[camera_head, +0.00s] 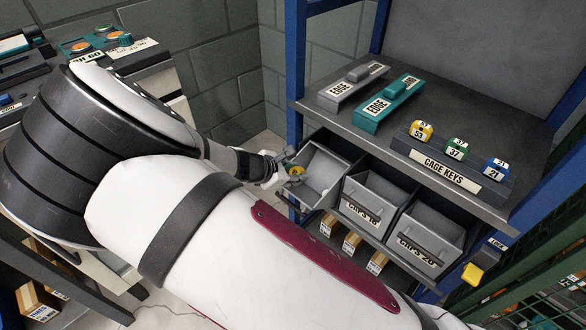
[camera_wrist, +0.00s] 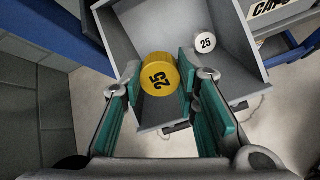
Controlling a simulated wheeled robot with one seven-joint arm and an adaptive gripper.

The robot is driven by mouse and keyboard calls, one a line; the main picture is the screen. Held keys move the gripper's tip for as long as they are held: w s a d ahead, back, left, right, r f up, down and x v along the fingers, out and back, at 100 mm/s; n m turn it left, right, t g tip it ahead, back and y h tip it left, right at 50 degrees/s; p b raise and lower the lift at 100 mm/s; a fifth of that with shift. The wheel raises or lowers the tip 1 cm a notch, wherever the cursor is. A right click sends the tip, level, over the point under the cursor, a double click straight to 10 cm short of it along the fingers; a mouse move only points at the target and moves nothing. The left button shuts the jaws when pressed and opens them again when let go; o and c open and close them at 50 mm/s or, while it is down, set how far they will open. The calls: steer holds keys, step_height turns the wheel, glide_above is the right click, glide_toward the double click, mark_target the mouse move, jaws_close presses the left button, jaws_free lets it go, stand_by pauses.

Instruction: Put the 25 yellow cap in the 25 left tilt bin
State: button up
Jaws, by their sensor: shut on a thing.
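The yellow cap (camera_wrist: 160,74), marked 25, is held between the teal pads of my gripper (camera_wrist: 160,80) in the wrist view. In the head view the yellow cap (camera_head: 295,171) shows at the tip of my gripper (camera_head: 290,172). The left tilt bin (camera_head: 322,172) is grey and tipped open. The cap is over the bin's opening; its exact height above the floor of the bin is hard to tell. The bin fills much of the wrist view (camera_wrist: 226,82). A white cap (camera_wrist: 206,42), also marked 25, lies inside the bin.
Two more grey tilt bins, the middle one (camera_head: 370,198) and the right one (camera_head: 428,236), stand beside it. The shelf above (camera_head: 400,120) holds two edge tools and the cage keys rack (camera_head: 458,172). A blue post (camera_head: 296,60) rises close to the left bin.

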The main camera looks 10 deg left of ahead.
mark_target(320, 175)
steer(key=p, duration=0.3)
steer(key=shift+s+r, duration=0.1)
steer(key=shift+r, duration=0.2)
steer(key=shift+f+p, duration=0.25)
steer(key=shift+p, duration=0.1)
steer(key=shift+b+x, duration=3.6)
steer(key=shift+x, duration=2.55)
steer(key=o, duration=0.9)
steer(key=v, duration=1.2)
